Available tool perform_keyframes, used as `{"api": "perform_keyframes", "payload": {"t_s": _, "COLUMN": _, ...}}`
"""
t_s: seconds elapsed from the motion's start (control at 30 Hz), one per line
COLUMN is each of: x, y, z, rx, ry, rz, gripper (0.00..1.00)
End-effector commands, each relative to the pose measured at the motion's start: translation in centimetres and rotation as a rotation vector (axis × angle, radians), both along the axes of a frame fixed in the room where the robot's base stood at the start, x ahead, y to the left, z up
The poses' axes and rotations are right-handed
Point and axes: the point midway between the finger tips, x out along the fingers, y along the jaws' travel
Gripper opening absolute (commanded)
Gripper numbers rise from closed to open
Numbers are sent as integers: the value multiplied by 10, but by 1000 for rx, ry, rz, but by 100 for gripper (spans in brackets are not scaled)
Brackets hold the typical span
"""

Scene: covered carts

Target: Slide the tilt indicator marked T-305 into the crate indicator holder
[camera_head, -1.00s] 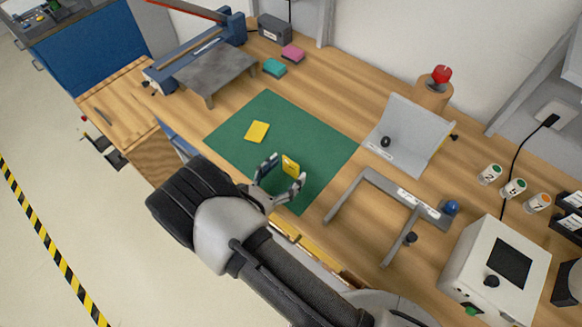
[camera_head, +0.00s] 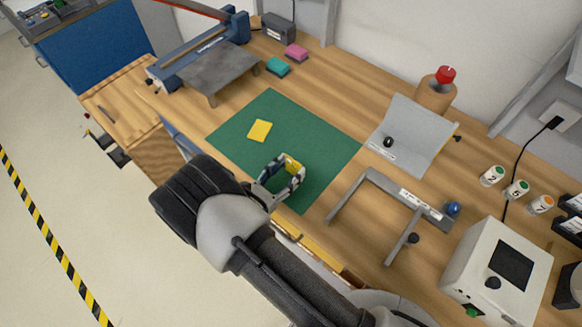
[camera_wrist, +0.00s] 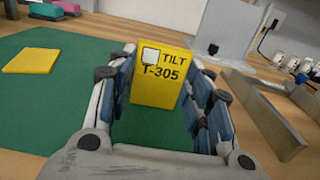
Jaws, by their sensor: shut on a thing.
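The yellow tilt indicator (camera_head: 292,164) stands upright over the green mat (camera_head: 330,137). In the wrist view the indicator (camera_wrist: 152,92) faces me, with "TILT T-305" in black and a small white square. My gripper (camera_head: 281,171) is shut on it, with one finger along each side edge. In the wrist view my gripper (camera_wrist: 160,72) has a blue-padded finger on either side of it. The indicator's lower edge looks close to the mat; I cannot tell whether it touches. I cannot make out for certain which thing is the crate indicator holder.
Another yellow piece (camera_head: 260,130) lies flat on the mat. A grey angled bracket (camera_head: 415,130) and a grey open frame (camera_head: 385,184) stand to the right. A white box (camera_head: 497,268) is at lower right. A grey platform (camera_head: 220,72) is at back left.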

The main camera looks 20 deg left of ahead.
Motion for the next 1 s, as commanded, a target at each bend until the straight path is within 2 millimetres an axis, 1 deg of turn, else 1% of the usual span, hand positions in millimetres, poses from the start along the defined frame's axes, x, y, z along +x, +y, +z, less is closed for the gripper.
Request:
{"api": "perform_keyframes", "payload": {"t_s": 0.17, "x": 0, "y": 0, "z": 7, "rx": 1, "ry": 0, "rz": 0, "gripper": 31}}
{"api": "perform_keyframes", "payload": {"t_s": 0.27, "x": 0, "y": 0, "z": 17, "rx": 2, "ry": -1, "rz": 0, "gripper": 31}}
{"api": "perform_keyframes", "payload": {"t_s": 0.37, "x": 0, "y": 0, "z": 33, "rx": 2, "ry": -1, "rz": 0, "gripper": 31}}
{"api": "perform_keyframes", "payload": {"t_s": 0.47, "x": 0, "y": 0, "z": 55, "rx": 2, "ry": -1, "rz": 0, "gripper": 31}}
{"api": "perform_keyframes", "payload": {"t_s": 0.6, "x": 0, "y": 0, "z": 91, "rx": 4, "ry": -1, "rz": 0, "gripper": 31}}
{"api": "perform_keyframes", "payload": {"t_s": 0.8, "x": 0, "y": 0, "z": 139, "rx": 4, "ry": -1, "rz": 0, "gripper": 31}}
{"api": "perform_keyframes", "payload": {"t_s": 1.0, "x": 0, "y": 0, "z": 175, "rx": 2, "ry": -1, "rz": 0, "gripper": 31}}
